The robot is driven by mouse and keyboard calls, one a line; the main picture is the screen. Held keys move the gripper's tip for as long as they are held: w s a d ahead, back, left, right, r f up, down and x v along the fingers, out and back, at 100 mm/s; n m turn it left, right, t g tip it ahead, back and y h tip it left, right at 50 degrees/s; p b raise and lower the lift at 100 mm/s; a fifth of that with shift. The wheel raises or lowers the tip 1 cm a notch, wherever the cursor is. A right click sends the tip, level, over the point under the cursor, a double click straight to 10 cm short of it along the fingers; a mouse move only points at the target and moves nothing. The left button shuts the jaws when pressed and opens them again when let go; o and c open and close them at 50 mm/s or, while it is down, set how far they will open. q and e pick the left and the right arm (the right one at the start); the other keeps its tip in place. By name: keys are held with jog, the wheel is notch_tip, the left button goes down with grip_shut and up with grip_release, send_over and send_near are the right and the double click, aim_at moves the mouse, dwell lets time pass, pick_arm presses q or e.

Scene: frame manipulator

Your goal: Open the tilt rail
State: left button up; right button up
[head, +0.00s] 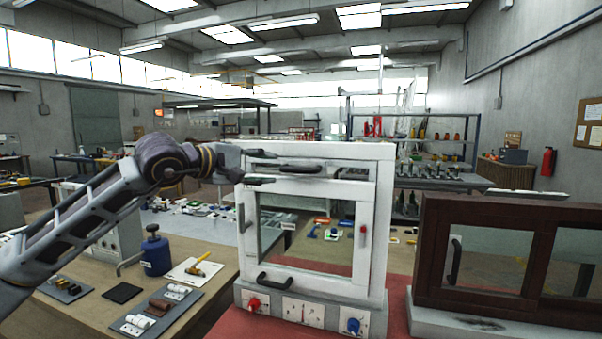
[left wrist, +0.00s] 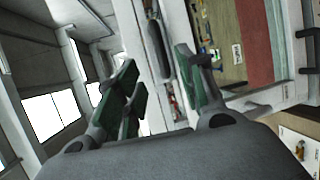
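A white frame (head: 382,210) stands on a red surface, with a bare opening in its middle. Near its top is a white crossbar, seemingly the tilt rail (head: 318,187), with a black handle (head: 290,168) above it. My left gripper (head: 263,167) is at the frame's upper left, with its fingers apart, one above the other, beside the handle's left end. In the left wrist view the open fingers (left wrist: 158,85) are empty, and a dark handle (left wrist: 160,52) shows beyond them. I cannot tell whether the fingers touch the frame. My right gripper is not in view.
The frame also has a lower black handle (head: 275,284), a red knob (head: 253,303) and a blue knob (head: 354,326). A dark brown window frame (head: 430,250) stands close on the right. A blue container (head: 157,254) and small parts lie on the left bench.

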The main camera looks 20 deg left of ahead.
aim_at(296, 169)
pick_arm(q)
jog(key=shift+a, duration=0.1)
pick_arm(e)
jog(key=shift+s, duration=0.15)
pick_arm(q)
jog(key=p+x, duration=0.2)
jog(key=x, duration=0.7)
jog(key=shift+w+d+p, duration=0.2)
jog(key=shift+w+p, duration=0.05)
jog(key=shift+p, duration=0.15)
jog(key=x, duration=0.2)
jog(key=shift+w+d+p, duration=0.1)
jog(key=shift+w+p, duration=0.15)
jog(key=shift+p, duration=0.1)
jog(key=shift+x, duration=0.8)
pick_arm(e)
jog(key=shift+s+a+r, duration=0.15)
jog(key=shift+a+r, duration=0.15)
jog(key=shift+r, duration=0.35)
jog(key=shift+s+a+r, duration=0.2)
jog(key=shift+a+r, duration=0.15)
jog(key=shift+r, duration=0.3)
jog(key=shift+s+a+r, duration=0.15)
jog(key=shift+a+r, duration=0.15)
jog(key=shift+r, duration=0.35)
pick_arm(q)
jog(key=shift+f, duration=0.1)
